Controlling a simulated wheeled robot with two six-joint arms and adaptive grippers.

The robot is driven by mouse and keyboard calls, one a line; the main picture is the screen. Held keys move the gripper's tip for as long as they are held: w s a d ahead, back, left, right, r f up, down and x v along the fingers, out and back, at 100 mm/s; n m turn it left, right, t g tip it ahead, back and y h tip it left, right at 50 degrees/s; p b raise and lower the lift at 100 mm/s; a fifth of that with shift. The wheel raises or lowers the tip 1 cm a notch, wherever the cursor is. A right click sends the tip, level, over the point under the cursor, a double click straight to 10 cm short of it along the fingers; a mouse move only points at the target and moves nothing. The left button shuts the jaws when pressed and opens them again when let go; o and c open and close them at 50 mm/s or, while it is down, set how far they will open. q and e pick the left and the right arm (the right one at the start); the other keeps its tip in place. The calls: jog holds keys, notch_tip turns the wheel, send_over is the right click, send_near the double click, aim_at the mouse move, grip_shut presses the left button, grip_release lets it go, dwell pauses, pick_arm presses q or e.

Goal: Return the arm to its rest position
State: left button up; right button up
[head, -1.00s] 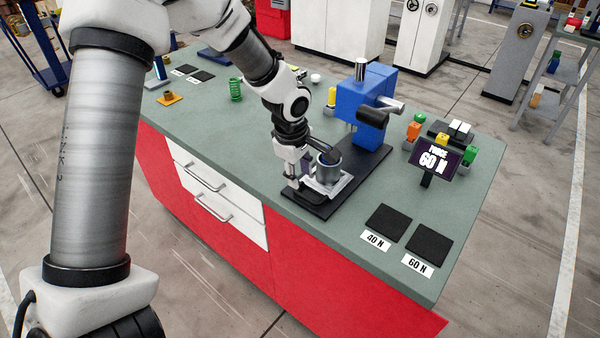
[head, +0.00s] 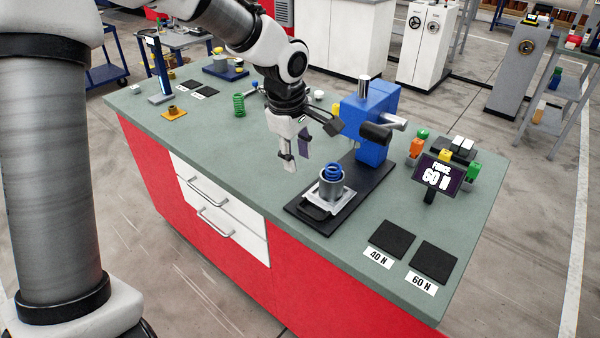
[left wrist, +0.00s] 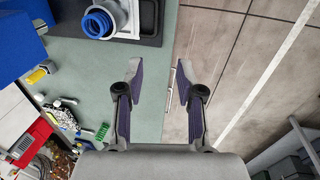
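My left gripper (head: 298,150) is open and empty, with its fingers pointing down above the bench, to the left of the cup and apart from it. In the left wrist view its two fingers (left wrist: 157,75) are spread with nothing between them. A blue spring (head: 333,170) stands upright in a grey metal cup (head: 331,189) on the black base of the blue press (head: 371,115). The blue spring also shows at the top of the left wrist view (left wrist: 98,22). My right gripper is not in view.
A display (head: 438,173) reads 60 N. Two empty black pads, 40 N (head: 392,239) and 60 N (head: 436,262), lie at the front right. A green spring (head: 239,105) stands further left. The bench front-left of the press is clear.

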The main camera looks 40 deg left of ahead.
pick_arm(q)
jog(key=shift+r, duration=0.5)
jog(key=s+d+f+m+g, duration=0.1)
jog(key=s+f+g, duration=0.1)
jog(key=s+f, duration=0.5)
jog(key=s+d+f+g, duration=0.2)
jog(key=f+g, duration=0.1)
jog(key=f, duration=0.7)
jog(key=s+d+f+m+g, duration=0.1)
jog(key=s+f+g, duration=0.1)
jog(key=s+f, duration=0.5)
jog(key=s+d+f+m, duration=0.2)
jog(key=s+f+m, duration=0.1)
jog(key=s+f, duration=0.4)
jog(key=s+d+f+m, duration=0.3)
jog(key=s+f+m, duration=0.1)
jog(key=s+f, duration=0.3)
jog(key=w+m+t, duration=0.1)
jog(key=m, duration=0.1)
jog(key=w+m+t, duration=0.2)
jog(key=m, duration=0.1)
jog(key=w+m+t, duration=0.2)
jog(key=m, duration=0.1)
jog(key=shift+w+a+f, duration=0.15)
jog(key=shift+w+a, duration=0.1)
jog(key=shift+a, duration=0.05)
